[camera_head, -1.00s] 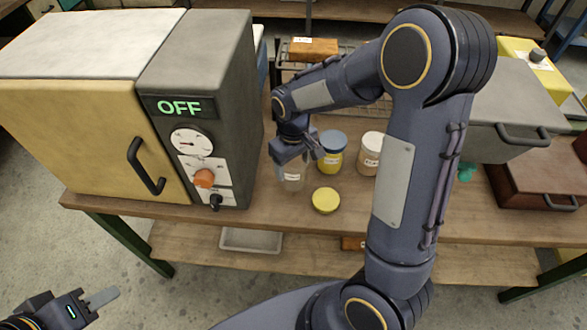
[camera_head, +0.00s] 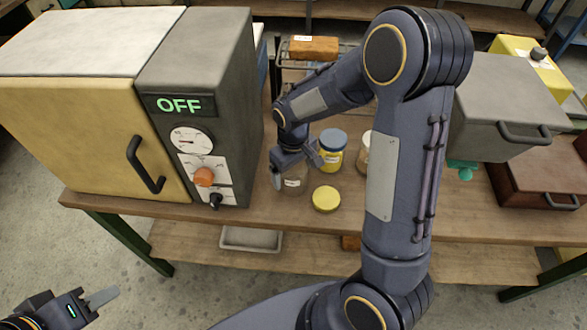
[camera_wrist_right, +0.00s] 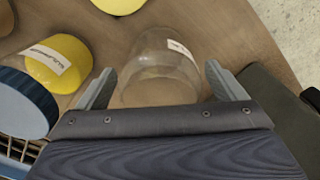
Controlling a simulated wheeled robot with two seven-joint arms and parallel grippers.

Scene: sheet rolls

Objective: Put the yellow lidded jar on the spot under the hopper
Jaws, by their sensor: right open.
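A jar with yellow contents and a blue lid (camera_head: 332,150) stands on the bench, right of my right gripper. In the right wrist view this jar (camera_wrist_right: 58,62) lies to the left, outside the fingers. A round yellow lid (camera_head: 326,198) lies on the bench nearer the front edge. A clear, empty-looking jar (camera_head: 293,184) with a white label stands under my right gripper (camera_head: 297,170). In the right wrist view the clear jar (camera_wrist_right: 160,60) is between the open fingers, with gaps visible at both sides. My left gripper (camera_head: 98,298) is low at the left, away from the bench; its opening is unclear.
A yellow-and-grey oven-like box (camera_head: 80,140) reading OFF stands left of the jars. Another jar (camera_head: 365,150) is partly behind my right arm. A grey box with a handle (camera_head: 510,110) is at the right, with a teal part (camera_head: 463,170) below it. The bench front is mostly clear.

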